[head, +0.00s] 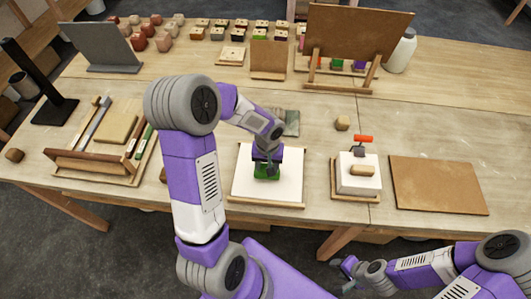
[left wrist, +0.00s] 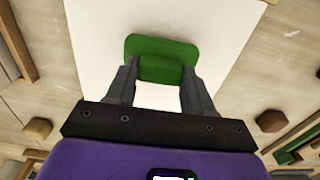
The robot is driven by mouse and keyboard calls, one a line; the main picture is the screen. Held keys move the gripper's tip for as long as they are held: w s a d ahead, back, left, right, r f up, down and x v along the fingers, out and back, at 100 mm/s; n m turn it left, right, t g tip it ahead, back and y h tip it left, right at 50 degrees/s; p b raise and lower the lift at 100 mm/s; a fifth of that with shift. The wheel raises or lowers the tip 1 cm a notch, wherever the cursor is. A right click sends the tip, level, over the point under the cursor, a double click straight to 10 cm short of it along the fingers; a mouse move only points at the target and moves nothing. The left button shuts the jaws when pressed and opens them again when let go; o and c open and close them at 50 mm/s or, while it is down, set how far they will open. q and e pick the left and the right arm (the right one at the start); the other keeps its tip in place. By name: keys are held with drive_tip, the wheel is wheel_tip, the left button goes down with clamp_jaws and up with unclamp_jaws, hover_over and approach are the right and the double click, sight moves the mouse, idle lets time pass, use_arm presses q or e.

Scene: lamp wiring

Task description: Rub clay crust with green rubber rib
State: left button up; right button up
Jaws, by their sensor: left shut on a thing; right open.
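The green rubber rib (head: 267,173) is over the white board (head: 285,190) in the middle of the table. My left gripper (head: 267,160) is shut on it from above. In the left wrist view the rib (left wrist: 160,48) sits between the two fingers of the left gripper (left wrist: 158,75), with the white surface behind it. I cannot tell whether the rib touches the board. I cannot make out a clay crust on the board; the gripper and rib hide part of it. My right gripper (head: 345,270) is open and empty, off the table's front edge at the lower right.
Right of the board stand a white block (head: 357,183) with a tan piece and a red-handled tool (head: 363,139), then a bare brown board (head: 437,184). A tool tray (head: 110,140) lies left. A brown upright panel (head: 355,32) and a white bottle (head: 402,50) stand behind.

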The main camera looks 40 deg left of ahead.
use_arm(q)
wheel_tip(320, 180, up, 2)
drive_tip(key=shift+w+r+p, duration=0.1)
drive_tip(key=shift+p, duration=0.4)
drive_tip(key=shift+r+p, duration=1.4)
drive_tip(key=shift+r, duration=0.75)
